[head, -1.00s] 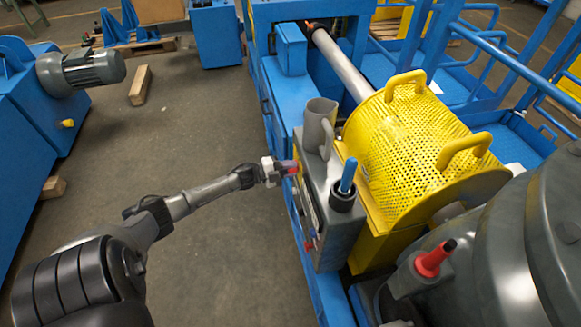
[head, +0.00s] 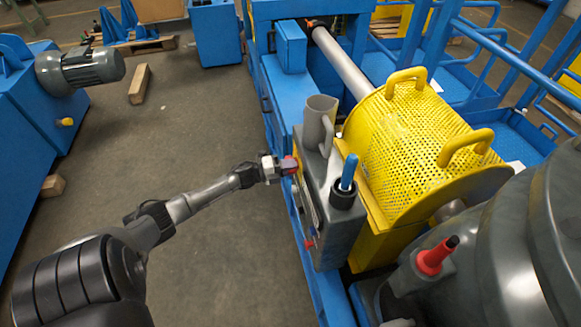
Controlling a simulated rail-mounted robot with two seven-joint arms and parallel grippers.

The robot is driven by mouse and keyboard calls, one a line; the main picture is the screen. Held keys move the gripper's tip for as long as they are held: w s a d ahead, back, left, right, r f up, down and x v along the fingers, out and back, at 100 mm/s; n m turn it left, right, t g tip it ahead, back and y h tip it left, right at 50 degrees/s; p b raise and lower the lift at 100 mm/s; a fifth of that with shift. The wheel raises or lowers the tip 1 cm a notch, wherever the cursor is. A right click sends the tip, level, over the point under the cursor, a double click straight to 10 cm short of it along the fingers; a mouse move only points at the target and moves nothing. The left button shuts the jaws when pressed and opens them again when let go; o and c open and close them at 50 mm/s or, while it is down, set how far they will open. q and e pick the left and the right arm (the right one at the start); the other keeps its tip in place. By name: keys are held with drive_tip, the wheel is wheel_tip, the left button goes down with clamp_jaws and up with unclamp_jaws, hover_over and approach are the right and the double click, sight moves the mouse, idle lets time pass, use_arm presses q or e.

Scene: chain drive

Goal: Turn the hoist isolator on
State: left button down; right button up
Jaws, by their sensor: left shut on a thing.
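A grey control box (head: 343,232) stands on the blue frame, with its panel facing left and seen almost edge-on. A red handle (head: 290,165), which looks like the hoist isolator, is at the upper far end of that panel. My left gripper (head: 284,166) reaches in from the left and is shut on the red handle. The fingers hide part of the handle, and its on or off marking cannot be read. My right gripper is not in view.
A grey mug-shaped holder (head: 319,112) and a blue-handled tool in a black cup (head: 347,185) are on the box. A perforated yellow guard (head: 410,140) stands right of it. A red-and-black knob (head: 435,257) is at lower right.

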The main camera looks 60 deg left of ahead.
use_arm(q)
drive_tip(key=c, duration=1)
unclamp_jaws()
drive_tip(key=shift+c, duration=0.2)
drive_tip(key=shift+s, duration=0.1)
drive_tip(key=shift+s+a, duration=0.1)
drive_tip(key=shift+s, duration=0.2)
drive_tip(key=p+v, duration=0.2)
drive_tip(key=v, duration=1.1)
drive_tip(key=shift+p, duration=0.35)
